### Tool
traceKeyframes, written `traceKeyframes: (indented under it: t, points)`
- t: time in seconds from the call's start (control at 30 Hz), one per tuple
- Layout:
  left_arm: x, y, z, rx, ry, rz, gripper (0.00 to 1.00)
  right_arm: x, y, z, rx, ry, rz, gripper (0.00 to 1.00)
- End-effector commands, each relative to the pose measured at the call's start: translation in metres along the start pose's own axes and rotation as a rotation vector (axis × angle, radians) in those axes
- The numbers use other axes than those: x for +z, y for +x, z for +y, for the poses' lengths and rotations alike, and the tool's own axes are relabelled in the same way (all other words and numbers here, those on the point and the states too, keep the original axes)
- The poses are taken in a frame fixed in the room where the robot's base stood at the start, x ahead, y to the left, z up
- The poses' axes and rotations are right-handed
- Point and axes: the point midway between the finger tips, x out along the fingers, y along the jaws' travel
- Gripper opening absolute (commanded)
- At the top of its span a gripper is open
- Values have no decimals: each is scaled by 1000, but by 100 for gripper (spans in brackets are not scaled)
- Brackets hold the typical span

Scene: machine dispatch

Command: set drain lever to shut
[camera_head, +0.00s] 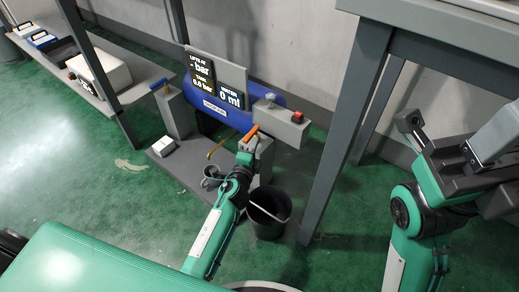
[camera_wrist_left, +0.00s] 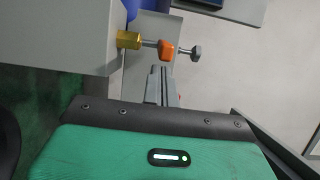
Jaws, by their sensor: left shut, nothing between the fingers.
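An orange lever (camera_head: 250,133) sits by the top of a grey post (camera_head: 264,150), beside the blue tank. In the left wrist view the orange lever (camera_wrist_left: 166,50) is on a stem from a brass fitting (camera_wrist_left: 129,39), with a grey knob beyond it. I cannot read a label naming it as the drain lever. My left gripper (camera_head: 245,155) is shut and empty, just below the lever. In the left wrist view its fingertips (camera_wrist_left: 162,70) are close under the orange handle; contact is unclear. My right gripper (camera_head: 411,128) is raised at the right, away from the lever; its finger gap is unclear.
The blue tank (camera_head: 227,110) carries a display panel (camera_head: 202,80) and a grey box with a red switch (camera_head: 297,116). A black bucket (camera_head: 269,212) stands below the post. A table leg (camera_head: 345,125) rises to the right. A shelf (camera_head: 133,80) is at the left.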

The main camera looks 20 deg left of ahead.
Motion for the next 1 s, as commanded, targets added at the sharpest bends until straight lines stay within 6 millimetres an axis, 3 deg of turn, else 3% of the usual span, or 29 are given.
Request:
traceKeyframes:
  t: [0.4, 0.6, 1.0]
  points:
    - [5, 1, 0, 0, -1, 1, 0, 0, -3, -1, -1, 2, -8, 36]
    - [22, 3, 0, 0, -1, -1, 0, 0, 2, 0, -1, 1, 0, 36]
    - [28, 4, -1, -1, 3, -9, 0, 1, -4, 1, 6, -3, -18, 36]
